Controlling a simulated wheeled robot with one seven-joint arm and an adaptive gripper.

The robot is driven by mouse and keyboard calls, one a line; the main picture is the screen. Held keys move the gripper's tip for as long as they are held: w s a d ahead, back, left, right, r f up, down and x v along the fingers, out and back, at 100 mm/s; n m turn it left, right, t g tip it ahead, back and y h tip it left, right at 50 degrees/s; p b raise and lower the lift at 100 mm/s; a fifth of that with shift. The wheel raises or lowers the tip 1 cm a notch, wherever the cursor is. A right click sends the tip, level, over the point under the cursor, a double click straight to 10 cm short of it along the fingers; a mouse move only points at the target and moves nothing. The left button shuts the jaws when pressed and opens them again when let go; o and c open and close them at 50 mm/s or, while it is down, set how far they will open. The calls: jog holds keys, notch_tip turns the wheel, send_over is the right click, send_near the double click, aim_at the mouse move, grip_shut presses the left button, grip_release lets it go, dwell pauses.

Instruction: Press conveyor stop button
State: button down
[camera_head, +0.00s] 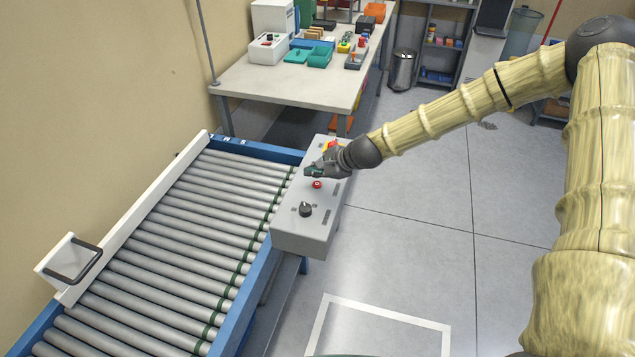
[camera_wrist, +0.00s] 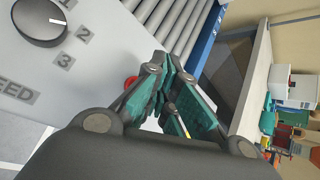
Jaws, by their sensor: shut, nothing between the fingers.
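A grey control box (camera_head: 300,235) stands at the right side of the roller conveyor. On its top is a small red button (camera_head: 317,184), with a larger red button on a yellow base (camera_head: 332,145) farther back, partly hidden by my gripper. I cannot read which one is marked stop. My gripper (camera_head: 311,172) is over the box, between the two buttons, with its teal-padded fingers shut and empty. In the wrist view a red button (camera_wrist: 131,82) shows beside my fingers (camera_wrist: 167,65), partly covered by one. I cannot tell whether the fingertips touch the box.
A black speed knob (camera_head: 305,209) sits on the near part of the box and shows in the wrist view too (camera_wrist: 40,22). The conveyor rollers (camera_head: 175,235) are bare. A white table (camera_head: 290,90) with bins and devices stands behind. The floor to the right is open.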

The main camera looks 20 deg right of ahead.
aim_at(315, 186)
jog(key=shift+r+p, duration=1.05)
jog(key=shift+r, duration=0.8)
